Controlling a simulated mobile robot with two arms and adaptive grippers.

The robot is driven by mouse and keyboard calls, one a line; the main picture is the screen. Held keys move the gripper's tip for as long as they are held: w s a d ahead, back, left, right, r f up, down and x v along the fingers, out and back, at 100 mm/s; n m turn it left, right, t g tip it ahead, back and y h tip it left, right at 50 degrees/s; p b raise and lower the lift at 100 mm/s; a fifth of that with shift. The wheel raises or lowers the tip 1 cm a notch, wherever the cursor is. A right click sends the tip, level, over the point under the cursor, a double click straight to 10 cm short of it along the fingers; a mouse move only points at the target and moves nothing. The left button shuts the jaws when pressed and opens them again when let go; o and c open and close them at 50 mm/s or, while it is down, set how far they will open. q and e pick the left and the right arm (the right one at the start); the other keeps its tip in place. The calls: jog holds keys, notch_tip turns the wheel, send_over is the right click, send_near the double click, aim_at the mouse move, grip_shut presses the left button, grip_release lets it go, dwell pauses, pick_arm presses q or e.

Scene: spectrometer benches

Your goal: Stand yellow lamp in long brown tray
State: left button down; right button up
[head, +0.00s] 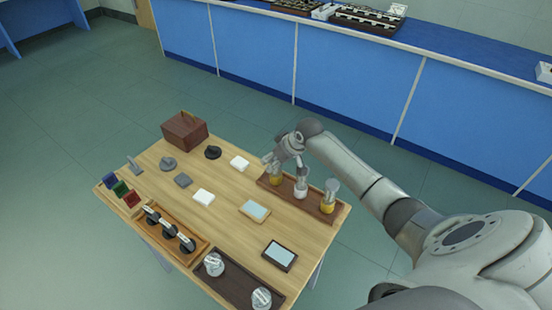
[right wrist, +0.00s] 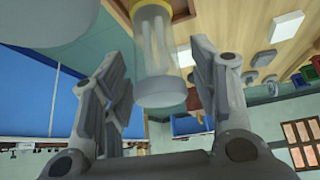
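A yellow lamp (head: 276,180), with a clear glass body on a yellow base, stands upright at the left end of the long brown tray (head: 314,206). My right gripper (head: 281,162) is over this lamp, with its fingers apart on either side of the lamp's upper part. In the right wrist view, the lamp's glass and grey cap (right wrist: 160,92) show between the open fingers (right wrist: 162,84), with narrow gaps visible. A white lamp (head: 301,188) and another yellow lamp (head: 328,200) stand in the same tray. My left gripper is out of view.
A dark tray (head: 238,286) with two silver-topped pieces lies at the front. A wooden rack (head: 190,262) holds black knobs. A brown box (head: 184,130), small plates and coloured blocks (head: 120,188) stand on the left and back. A blue bench (head: 260,55) is behind.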

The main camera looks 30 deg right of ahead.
jog(key=shift+r, duration=0.15)
jog(key=b+v, duration=0.1)
jog(key=v, duration=1.1)
dwell(0.6)
